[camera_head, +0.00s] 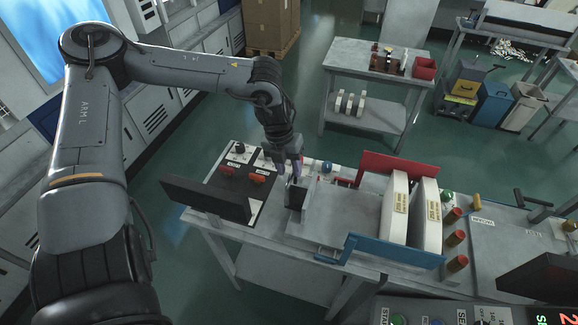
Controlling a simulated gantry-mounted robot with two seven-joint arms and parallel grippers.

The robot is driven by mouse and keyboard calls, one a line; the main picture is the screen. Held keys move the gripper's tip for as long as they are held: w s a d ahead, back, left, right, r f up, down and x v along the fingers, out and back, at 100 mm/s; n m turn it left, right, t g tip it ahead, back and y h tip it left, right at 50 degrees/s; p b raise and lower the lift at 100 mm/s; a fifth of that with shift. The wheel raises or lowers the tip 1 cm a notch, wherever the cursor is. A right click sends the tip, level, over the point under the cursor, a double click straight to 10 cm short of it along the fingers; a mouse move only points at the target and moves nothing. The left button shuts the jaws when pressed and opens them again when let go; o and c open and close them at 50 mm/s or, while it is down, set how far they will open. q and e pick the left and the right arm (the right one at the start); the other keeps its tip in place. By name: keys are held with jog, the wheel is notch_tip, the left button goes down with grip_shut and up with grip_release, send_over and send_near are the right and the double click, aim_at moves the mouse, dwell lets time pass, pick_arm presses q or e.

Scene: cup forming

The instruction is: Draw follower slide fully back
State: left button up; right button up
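My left gripper (291,177) reaches down to the left end of a grey bench-top machine bed (338,214). Its fingertips are at a small dark upright piece (297,197) at that end, which may be the follower slide's handle. I cannot tell whether the fingers are closed on it. Two white upright blocks with yellow labels, a nearer-left one (396,213) and a right one (428,222), stand across the right part of the bed. A red side rail (398,167) runs behind and a blue side rail (392,251) in front. My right gripper is not seen.
A dark upright panel (206,199) and a control plate with red switches (257,179) are left of the bed. Several copper-coloured cylinders (456,238) stand to its right. A second table (350,62) with a red bin (425,68) stands behind, across clear floor.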

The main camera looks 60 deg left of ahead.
pick_arm(q)
jog(key=shift+r, duration=0.1)
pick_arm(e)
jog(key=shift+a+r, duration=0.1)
pick_arm(q)
notch_tip(320, 180, up, 10)
jog(key=s+a, duration=0.1)
jog(key=shift+s+a+r, duration=0.2)
jog(key=shift+s+a, duration=0.05)
dwell(0.4)
